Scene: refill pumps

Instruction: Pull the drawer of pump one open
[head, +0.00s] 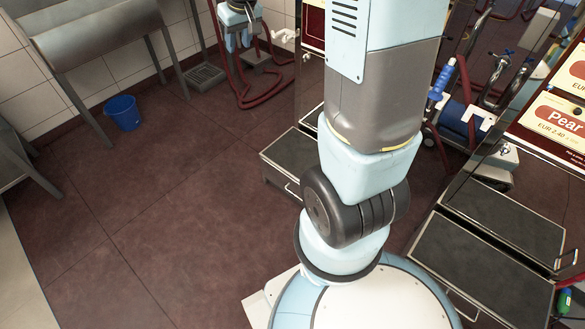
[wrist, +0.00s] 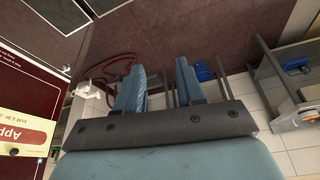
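In the head view, a grey drawer box with a dark top (head: 296,155) stands low behind my arm, its front handle (head: 292,190) partly hidden by the arm. A second dark-topped drawer box (head: 480,265) sits at the lower right, with a thin handle. No pump number is readable, so I cannot tell which is pump one. In the wrist view, my gripper (wrist: 160,82) shows two blue fingers apart with nothing between them. A dark drawer box (wrist: 55,12) shows at the upper left, apart from the fingers.
A pump panel with a "Pear" label (head: 562,120) stands at the right. An Apple label (wrist: 22,130) is at the left of the wrist view. A blue bucket (head: 123,113) and steel table (head: 95,45) stand at the back left. The red-brown floor (head: 150,210) at left is clear.

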